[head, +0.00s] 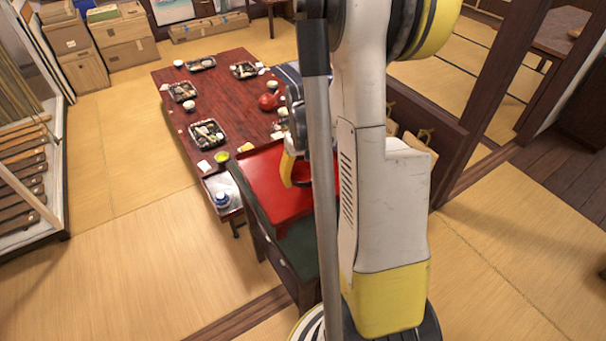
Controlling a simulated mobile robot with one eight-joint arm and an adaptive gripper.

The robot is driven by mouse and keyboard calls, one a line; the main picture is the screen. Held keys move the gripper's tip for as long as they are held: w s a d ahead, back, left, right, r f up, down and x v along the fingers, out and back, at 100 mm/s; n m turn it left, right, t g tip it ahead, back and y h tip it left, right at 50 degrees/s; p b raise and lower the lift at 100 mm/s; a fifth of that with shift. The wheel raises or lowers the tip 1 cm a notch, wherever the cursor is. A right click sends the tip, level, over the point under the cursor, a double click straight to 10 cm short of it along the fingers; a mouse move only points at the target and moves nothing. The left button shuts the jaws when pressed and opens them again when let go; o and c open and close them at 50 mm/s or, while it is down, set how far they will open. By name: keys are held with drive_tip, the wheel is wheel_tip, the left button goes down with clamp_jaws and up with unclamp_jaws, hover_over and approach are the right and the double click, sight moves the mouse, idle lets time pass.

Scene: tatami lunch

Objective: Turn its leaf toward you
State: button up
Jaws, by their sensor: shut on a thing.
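My gripper (290,168) is partly hidden behind my own arm, with a yellow finger showing above a red tray-like surface (268,190). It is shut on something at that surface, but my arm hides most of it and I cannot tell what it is. No leaf can be made out clearly. A round red object (267,102) stands on the dark red table (222,97), farther back than my gripper.
A grey tray (212,181) with a blue-and-white item (222,199) is at the near left corner. Tatami floor (120,250) is clear at left. Cardboard boxes (118,42) stand at back left.

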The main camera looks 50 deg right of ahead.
drive_tip(key=n, duration=0.5)
drive_tip(key=shift+f+n+b, duration=0.15)
drive_tip(key=shift+n+b, duration=0.15)
drive_tip(key=shift+b, duration=0.1)
drive_tip(key=shift+f+n, duration=0.15)
drive_tip(key=shift+n, duration=0.35)
drive_tip(key=shift+f+b, duration=0.55)
drive_tip(key=shift+b, duration=0.15)
drive_tip(key=shift+f, duration=0.25)
drive_tip(key=o, duration=1.4)
drive_tip(key=shift+c, duration=0.2)
drive_tip(key=shift+r, duration=0.1)
drive_tip(key=shift+r+p, duration=1.65)
drive_tip(key=shift+r, duration=0.8)
